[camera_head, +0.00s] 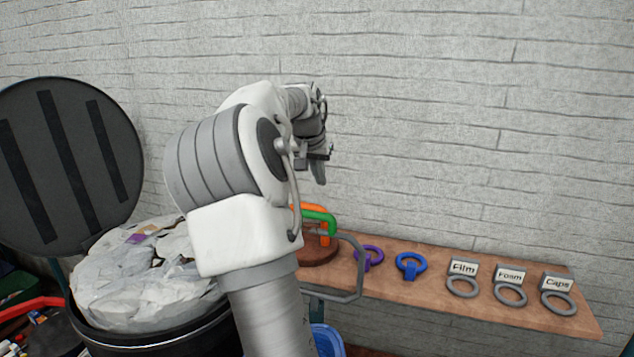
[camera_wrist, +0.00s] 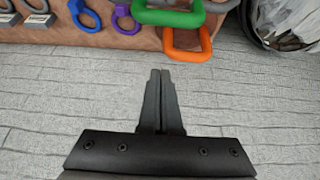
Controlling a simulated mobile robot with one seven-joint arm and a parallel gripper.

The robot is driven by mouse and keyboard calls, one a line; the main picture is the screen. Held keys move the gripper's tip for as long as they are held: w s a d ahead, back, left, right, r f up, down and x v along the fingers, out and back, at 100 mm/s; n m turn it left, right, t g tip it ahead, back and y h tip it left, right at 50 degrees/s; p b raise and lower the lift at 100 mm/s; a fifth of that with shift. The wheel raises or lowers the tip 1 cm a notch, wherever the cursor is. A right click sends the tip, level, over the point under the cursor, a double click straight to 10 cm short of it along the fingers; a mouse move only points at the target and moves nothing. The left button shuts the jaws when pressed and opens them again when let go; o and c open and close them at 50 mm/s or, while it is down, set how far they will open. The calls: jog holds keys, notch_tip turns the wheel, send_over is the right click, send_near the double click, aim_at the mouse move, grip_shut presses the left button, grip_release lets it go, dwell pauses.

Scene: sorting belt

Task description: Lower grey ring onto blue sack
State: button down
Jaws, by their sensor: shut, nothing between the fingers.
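Several grey rings lie on the wooden shelf, with tags reading Film (camera_head: 463,287), Foam (camera_head: 511,295) and Caps (camera_head: 558,302). One grey ring also shows in the wrist view (camera_wrist: 38,20) at the upper left. My gripper (camera_head: 320,170) is above the shelf's left part, apart from the rings; it is shut and empty, and in the wrist view its fingertips (camera_wrist: 160,74) meet. No blue sack can be made out for certain; a blue object (camera_head: 327,341), mostly hidden by my arm, stands below the shelf.
The shelf (camera_head: 430,277) also holds a blue ring (camera_head: 410,264), a purple ring (camera_head: 371,256), and green (camera_head: 320,214) and orange (camera_wrist: 188,44) handles. At left is a bin (camera_head: 150,346) with a full pale bag and raised lid (camera_head: 75,165).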

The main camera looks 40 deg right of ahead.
notch_tip(320, 180, down, 8)
jog(key=shift+r+p, duration=0.2)
jog(key=shift+p, duration=0.2)
jog(key=shift+a, duration=0.15)
dwell(0.5)
